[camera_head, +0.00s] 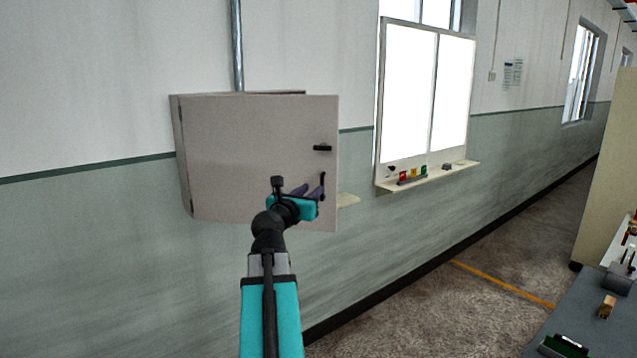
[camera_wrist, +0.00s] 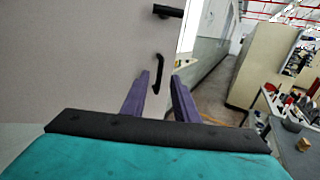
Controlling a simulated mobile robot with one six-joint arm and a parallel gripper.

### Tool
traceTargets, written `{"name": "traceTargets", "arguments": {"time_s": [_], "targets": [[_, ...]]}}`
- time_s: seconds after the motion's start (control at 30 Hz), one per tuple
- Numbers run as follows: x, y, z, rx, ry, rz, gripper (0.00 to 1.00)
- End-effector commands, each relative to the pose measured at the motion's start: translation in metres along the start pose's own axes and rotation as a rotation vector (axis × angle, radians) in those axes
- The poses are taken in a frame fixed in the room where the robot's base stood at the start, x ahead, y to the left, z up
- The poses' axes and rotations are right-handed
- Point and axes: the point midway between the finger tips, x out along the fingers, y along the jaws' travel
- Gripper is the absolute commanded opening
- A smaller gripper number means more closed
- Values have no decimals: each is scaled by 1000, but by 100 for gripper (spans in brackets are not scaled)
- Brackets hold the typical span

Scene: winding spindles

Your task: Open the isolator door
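The isolator is a grey wall box. Its door (camera_head: 245,150) is hinged at the left and stands ajar, its right edge out past the box behind. The door also fills the left of the wrist view (camera_wrist: 75,60). A black latch (camera_head: 322,148) sits on the door's right side, also in the wrist view (camera_wrist: 167,11). Below it is a black curved handle (camera_wrist: 158,75). My gripper (camera_head: 312,188) is in front of the door's lower right. In the wrist view its purple fingers (camera_wrist: 159,80) are apart, with the handle between their tips in the picture; contact cannot be told.
A pale ledge (camera_head: 428,177) with small coloured items runs under a bright white board (camera_head: 405,90) right of the box. Open floor (camera_head: 440,290) lies to the right. A workbench (camera_head: 590,320) with small items stands at the lower right.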

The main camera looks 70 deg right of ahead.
Motion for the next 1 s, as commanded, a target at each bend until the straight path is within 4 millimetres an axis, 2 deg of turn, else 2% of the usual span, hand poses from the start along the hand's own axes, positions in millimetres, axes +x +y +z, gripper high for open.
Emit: {"name": "traceTargets", "arguments": {"time_s": [0.1, 0.6, 0.8, 1.0], "targets": [[15, 1, 1, -1, 1, -1, 27], [65, 1, 1, 0, 1, 0, 27], [76, 0, 1, -1, 0, 0, 27], [78, 0, 0, -1, 0, 1, 27]]}}
